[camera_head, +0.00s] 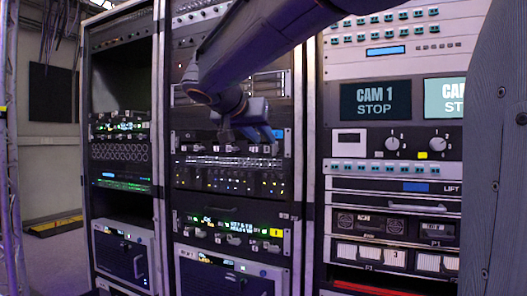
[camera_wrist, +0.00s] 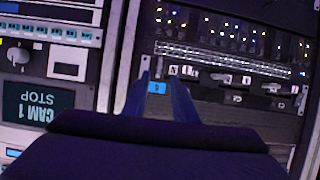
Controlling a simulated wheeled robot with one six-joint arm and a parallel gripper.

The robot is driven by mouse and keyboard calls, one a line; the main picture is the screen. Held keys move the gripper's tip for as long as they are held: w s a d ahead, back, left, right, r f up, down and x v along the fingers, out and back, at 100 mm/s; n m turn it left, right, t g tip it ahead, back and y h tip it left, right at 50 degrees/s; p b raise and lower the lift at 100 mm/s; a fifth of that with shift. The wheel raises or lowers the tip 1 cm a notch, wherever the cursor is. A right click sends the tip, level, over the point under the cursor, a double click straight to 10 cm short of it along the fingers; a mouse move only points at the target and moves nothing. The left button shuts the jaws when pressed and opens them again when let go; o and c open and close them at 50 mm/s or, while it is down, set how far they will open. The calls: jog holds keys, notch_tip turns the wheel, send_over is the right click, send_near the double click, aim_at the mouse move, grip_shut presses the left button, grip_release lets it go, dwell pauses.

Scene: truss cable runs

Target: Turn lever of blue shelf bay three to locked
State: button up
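The blue-tagged shelf is a dark panel in the middle rack, with a row of small levers (camera_head: 207,148) and white labels. In the wrist view it appears upside down, with its blue tag (camera_wrist: 157,88) and several levers (camera_wrist: 247,82). I cannot read the bay numbers surely or tell which lever is bay three. My gripper (camera_head: 246,133) is in front of this panel's right part and hides some of it. In the wrist view, the two fingers of my gripper (camera_wrist: 159,80) are apart, with the blue tag showing between their tips. Nothing is held.
Below is a similar shelf with a yellow tag (camera_head: 274,238) and its own levers. A right rack has knobs and CAM 1 screens (camera_head: 376,100). A left rack (camera_head: 121,150) stands beside the middle one. Rack uprights (camera_head: 305,150) edge the panel.

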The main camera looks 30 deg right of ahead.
aim_at(275, 149)
jog(key=r+x, duration=0.1)
jog(key=x, duration=0.6)
jog(key=shift+w+d+f, duration=0.2)
jog(key=shift+w+d, duration=0.1)
jog(key=shift+d, duration=0.15)
grip_shut()
